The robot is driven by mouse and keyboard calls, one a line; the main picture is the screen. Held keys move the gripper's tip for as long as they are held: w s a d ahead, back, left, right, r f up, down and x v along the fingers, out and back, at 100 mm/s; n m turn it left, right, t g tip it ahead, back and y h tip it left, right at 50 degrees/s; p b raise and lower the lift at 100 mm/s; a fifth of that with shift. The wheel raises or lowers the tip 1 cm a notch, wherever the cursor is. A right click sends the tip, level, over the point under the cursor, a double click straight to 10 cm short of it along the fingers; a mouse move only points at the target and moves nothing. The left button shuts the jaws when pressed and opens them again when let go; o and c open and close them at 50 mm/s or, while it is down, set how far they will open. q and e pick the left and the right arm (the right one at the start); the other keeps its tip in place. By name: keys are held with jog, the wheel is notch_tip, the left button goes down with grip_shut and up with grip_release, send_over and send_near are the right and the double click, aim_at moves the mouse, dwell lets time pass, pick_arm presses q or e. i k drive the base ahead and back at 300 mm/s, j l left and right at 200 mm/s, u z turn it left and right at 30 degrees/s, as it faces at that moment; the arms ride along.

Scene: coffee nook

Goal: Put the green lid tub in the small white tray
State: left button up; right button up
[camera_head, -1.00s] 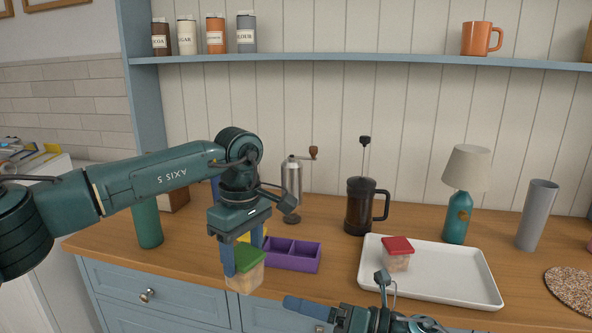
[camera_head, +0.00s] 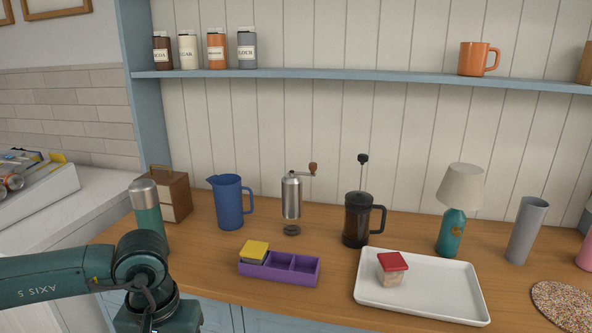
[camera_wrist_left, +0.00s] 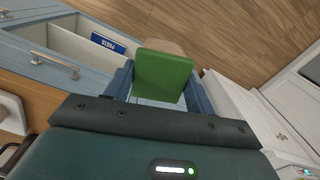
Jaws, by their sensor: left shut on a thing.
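The green-lid tub (camera_wrist_left: 163,75) is between the two blue fingers of my left gripper (camera_wrist_left: 160,88) in the left wrist view, its green lid towards the camera. My left gripper is shut on it, with floor and an open drawer below. In the head view my left arm shows at the lower left; the gripper and the tub are out of the frame. A white tray (camera_head: 440,301) lies on the counter at the right, with a red-lid tub (camera_head: 391,269) in its left part. I cannot tell whether it is the small one. My right gripper is not in view.
A purple divided box (camera_head: 289,274) holds a yellow-lid tub (camera_head: 254,251). A green flask (camera_head: 147,213), blue jug (camera_head: 230,202), grinder (camera_head: 291,198), French press (camera_head: 357,220) and lamp (camera_head: 452,231) stand on the counter. A drawer (camera_wrist_left: 70,43) is open.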

aim_at(446, 290)
jog(key=i+l+z, duration=0.1)
jog(key=z, duration=1.95)
jog(key=i+j, duration=0.5)
jog(key=i+j+z, duration=0.05)
jog(key=j, duration=0.05)
